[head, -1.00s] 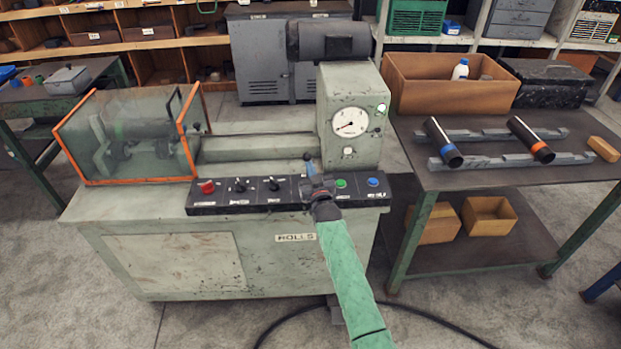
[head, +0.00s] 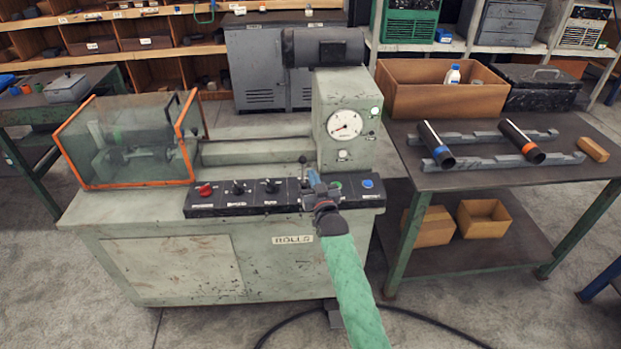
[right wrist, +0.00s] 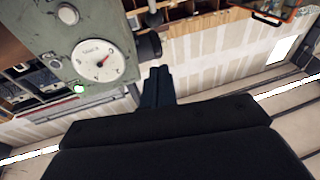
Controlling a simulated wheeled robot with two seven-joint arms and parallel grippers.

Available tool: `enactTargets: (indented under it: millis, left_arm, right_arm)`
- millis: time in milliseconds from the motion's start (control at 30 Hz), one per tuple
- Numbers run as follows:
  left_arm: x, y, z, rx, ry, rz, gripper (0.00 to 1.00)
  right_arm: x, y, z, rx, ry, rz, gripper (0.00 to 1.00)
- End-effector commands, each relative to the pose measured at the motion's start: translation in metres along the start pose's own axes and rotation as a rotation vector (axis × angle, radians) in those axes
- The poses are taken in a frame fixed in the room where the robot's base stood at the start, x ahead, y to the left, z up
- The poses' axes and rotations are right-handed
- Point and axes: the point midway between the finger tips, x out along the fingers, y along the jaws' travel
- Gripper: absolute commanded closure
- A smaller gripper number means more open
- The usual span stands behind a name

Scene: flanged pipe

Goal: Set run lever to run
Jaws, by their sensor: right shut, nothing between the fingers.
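The grey-green machine (head: 170,262) carries a black control panel (head: 218,198) along its front. A thin upright lever with a dark knob (head: 303,160) rises from the panel, right of the two black knobs; I take it to be the run lever. Its lower stem is close beside my fingers, and I cannot tell whether they touch. My right gripper (head: 314,178) is over the panel, just right of the lever. Its fingers are shut and empty, also in the right wrist view (right wrist: 158,84). My left gripper is not in view.
The panel also holds a red button (head: 205,190), a blue button (head: 368,184) and a green button (head: 337,184) close to my gripper. A gauge (head: 344,124) sits on the housing behind. A guard (head: 125,140) stands at left, a table (head: 450,183) with pipes at right.

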Motion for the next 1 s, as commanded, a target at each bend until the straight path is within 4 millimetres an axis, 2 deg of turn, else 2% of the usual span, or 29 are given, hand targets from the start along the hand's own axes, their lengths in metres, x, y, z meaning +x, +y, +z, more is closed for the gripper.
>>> enactTargets:
  millis: [100,333,1000]
  left_arm:
    - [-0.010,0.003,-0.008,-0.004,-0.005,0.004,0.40]
    - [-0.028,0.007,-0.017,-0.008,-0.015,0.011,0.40]
    - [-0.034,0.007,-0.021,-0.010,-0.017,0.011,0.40]
  right_arm:
    - [-0.017,0.001,-0.008,0.000,0.001,0.000,1.00]
    - [-0.035,0.001,-0.023,0.000,0.001,0.000,1.00]
    - [-0.039,0.002,-0.025,0.014,-0.010,-0.001,1.00]
